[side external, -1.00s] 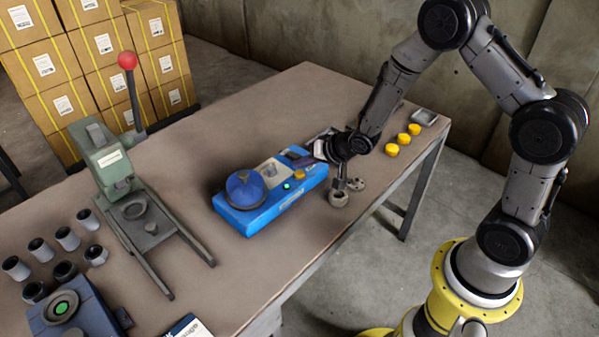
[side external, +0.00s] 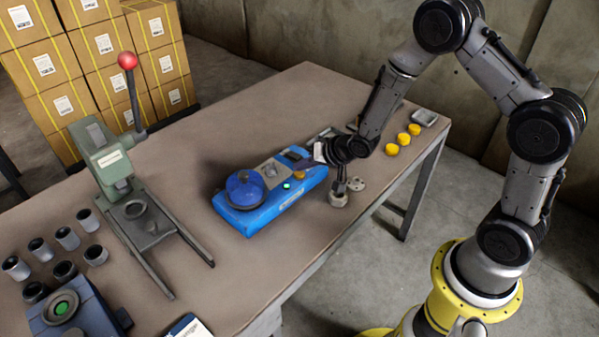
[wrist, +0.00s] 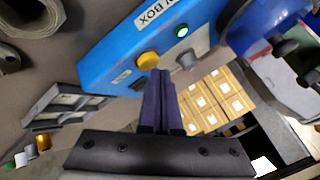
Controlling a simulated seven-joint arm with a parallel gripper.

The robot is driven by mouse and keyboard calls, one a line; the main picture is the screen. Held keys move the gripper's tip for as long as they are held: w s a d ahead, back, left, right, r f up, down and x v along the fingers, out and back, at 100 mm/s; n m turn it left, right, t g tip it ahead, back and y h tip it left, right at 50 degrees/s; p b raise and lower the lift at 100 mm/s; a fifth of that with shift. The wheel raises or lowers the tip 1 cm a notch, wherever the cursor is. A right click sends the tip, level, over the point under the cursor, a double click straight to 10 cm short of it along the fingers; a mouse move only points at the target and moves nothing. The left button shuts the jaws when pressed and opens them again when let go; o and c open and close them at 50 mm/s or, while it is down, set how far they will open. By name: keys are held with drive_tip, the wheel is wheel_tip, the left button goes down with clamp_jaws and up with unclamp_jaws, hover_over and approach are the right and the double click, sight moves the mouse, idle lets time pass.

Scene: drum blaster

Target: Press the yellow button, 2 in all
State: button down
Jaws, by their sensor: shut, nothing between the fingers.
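The blue box (side external: 262,217) sits on the table with a blue dome (side external: 245,188) at one end. Its yellow button (wrist: 148,59) is near the fingertips in the wrist view, and it shows in the side view (side external: 299,177). A lit green button (wrist: 182,31) and a grey knob (wrist: 187,62) are beside it. My gripper (wrist: 160,73) is shut and empty, its tips close beside the yellow button. I cannot tell whether they touch it. In the side view my fingers, over the box's right end, are hard to make out.
A metal part (side external: 338,197) stands right of the box. A green lever press (side external: 120,170) and dark cylinders stand at the left. Bare tabletop lies in front of the box.

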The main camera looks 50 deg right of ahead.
sight(302, 175)
drive_tip(key=shift+f, duration=0.5)
idle(0.6)
idle(0.3)
drive_tip(key=shift+r, duration=0.9)
drive_tip(key=shift+r, duration=0.1)
drive_tip(key=shift+r, duration=2.4)
drive_tip(key=shift+r, duration=0.1)
idle(0.4)
wheel_tip(302, 175, up, 4)
drive_tip(key=shift+f, duration=0.2)
drive_tip(key=shift+f, duration=0.1)
